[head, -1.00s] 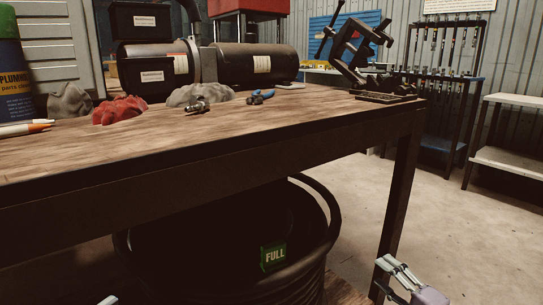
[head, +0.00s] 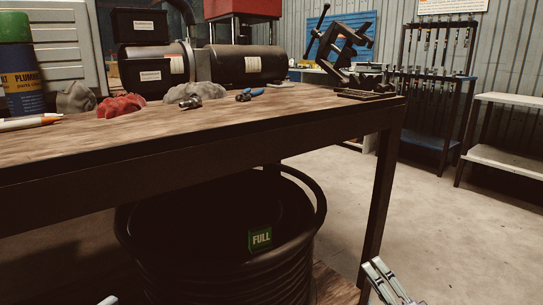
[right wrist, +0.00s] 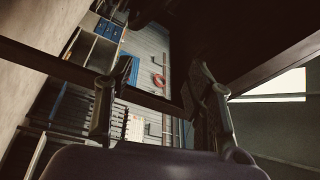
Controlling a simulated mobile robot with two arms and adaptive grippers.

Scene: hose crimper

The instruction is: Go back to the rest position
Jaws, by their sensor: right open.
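My right gripper (head: 384,281) shows at the bottom of the head view, right of centre, cut off by the frame edge. In the right wrist view its two fingers (right wrist: 165,80) stand wide apart with nothing between them. A small pale tip (head: 108,300) at the bottom left of the head view appears to belong to my left gripper; its fingers are hidden. The wooden workbench (head: 200,140) is in front of me, and the right gripper is below its top, near its right front leg (head: 378,205).
A black bin (head: 215,270) with a green FULL label (head: 260,239) stands under the bench. A clamp-like tool (head: 340,50), blue-handled pliers (head: 250,94), a red rag (head: 121,105) and a spray can (head: 20,75) are on top. Floor at right (head: 440,230) is clear.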

